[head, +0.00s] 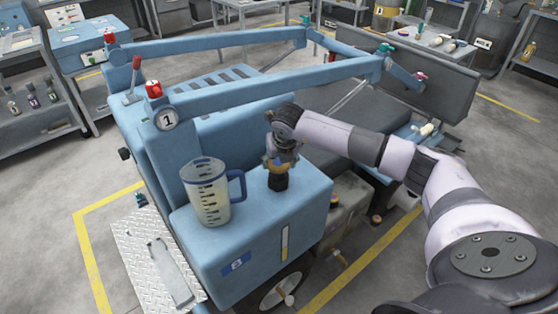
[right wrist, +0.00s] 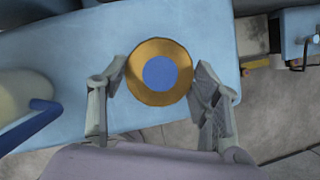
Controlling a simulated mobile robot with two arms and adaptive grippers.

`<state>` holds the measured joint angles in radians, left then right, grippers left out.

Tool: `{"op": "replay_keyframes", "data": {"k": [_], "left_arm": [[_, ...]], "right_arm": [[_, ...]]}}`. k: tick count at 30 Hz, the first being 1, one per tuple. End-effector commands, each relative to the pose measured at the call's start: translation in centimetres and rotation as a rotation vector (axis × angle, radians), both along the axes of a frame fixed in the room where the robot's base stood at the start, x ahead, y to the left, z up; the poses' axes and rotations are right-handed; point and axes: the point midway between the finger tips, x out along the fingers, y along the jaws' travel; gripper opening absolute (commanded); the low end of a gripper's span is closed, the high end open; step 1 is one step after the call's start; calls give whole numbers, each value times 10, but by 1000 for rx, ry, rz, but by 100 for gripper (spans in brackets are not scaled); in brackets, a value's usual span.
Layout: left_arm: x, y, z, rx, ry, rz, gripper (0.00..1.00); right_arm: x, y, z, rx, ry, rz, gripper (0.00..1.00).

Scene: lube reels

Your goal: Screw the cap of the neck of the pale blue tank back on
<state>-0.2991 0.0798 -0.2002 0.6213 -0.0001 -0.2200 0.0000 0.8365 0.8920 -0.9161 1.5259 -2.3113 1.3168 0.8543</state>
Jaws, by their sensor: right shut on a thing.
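The pale blue tank (head: 237,246) with a "B" label stands in the front middle of the head view. Its short black neck (head: 278,183) rises from the tank top. A brass-coloured cap with a blue centre (right wrist: 160,74) is between the fingers of my right gripper (right wrist: 160,80), which is shut on it. In the head view, my right gripper (head: 280,160) points down over the neck with the brass cap (head: 278,168) just above or on it. I cannot tell whether cap and neck touch or are threaded. My left gripper is not in view.
A clear measuring jug (head: 207,195) with a blue handle stands on the tank top, left of the neck. Blue lift arms (head: 270,85) run behind. A sight gauge (head: 285,243) is on the tank's front. A tread plate (head: 155,262) lies at the left.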

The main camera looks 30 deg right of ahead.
Motion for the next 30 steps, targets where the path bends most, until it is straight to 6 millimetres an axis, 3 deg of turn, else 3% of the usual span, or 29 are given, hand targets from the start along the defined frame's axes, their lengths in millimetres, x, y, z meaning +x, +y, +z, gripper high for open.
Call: {"op": "replay_keyframes", "data": {"k": [30], "left_arm": [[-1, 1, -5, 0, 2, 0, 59]], "right_arm": [[0, 0, 1, 0, -1, 0, 23]]}}
